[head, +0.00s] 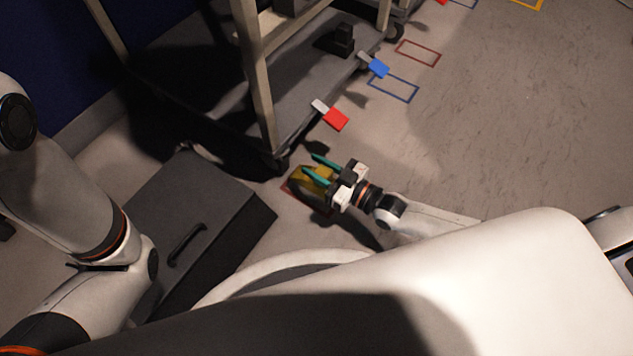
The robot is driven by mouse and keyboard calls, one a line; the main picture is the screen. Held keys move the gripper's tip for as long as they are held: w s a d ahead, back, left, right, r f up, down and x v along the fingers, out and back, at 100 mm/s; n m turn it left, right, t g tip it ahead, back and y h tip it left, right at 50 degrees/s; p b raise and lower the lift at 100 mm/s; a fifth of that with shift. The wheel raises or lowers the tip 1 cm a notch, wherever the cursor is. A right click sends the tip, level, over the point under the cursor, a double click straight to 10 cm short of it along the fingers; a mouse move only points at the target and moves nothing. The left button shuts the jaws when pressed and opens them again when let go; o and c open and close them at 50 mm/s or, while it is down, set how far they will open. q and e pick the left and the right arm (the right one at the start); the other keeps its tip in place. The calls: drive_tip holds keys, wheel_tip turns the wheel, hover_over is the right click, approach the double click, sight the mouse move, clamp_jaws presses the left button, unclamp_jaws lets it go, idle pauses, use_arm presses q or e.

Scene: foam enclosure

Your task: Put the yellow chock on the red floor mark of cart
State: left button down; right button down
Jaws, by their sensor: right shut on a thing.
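The yellow chock (318,189) is low at the floor beside the near corner of the cart (285,112). My right gripper (318,166), with green fingers, is shut on it. A red floor mark (291,196) shows partly under and beside the chock. The chock and gripper hide much of this mark, and I cannot tell whether the chock touches the floor. My left arm comes in at the left, but its gripper does not show.
A dark case (190,215) with a handle lies left of the chock. A red tag (335,118) and a blue tag (376,66) stick out from the cart side. Another red outline (418,43) and a blue outline (393,101) lie farther off. The floor at right is clear.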

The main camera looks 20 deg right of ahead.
sight(300, 178)
wheel_tip(300, 178, down, 4)
drive_tip(key=b, duration=0.3)
drive_tip(key=shift+r, duration=0.1)
drive_tip(key=c, duration=1.1)
unclamp_jaws()
drive_tip(key=shift+f, duration=0.2)
drive_tip(key=shift+o, duration=0.2)
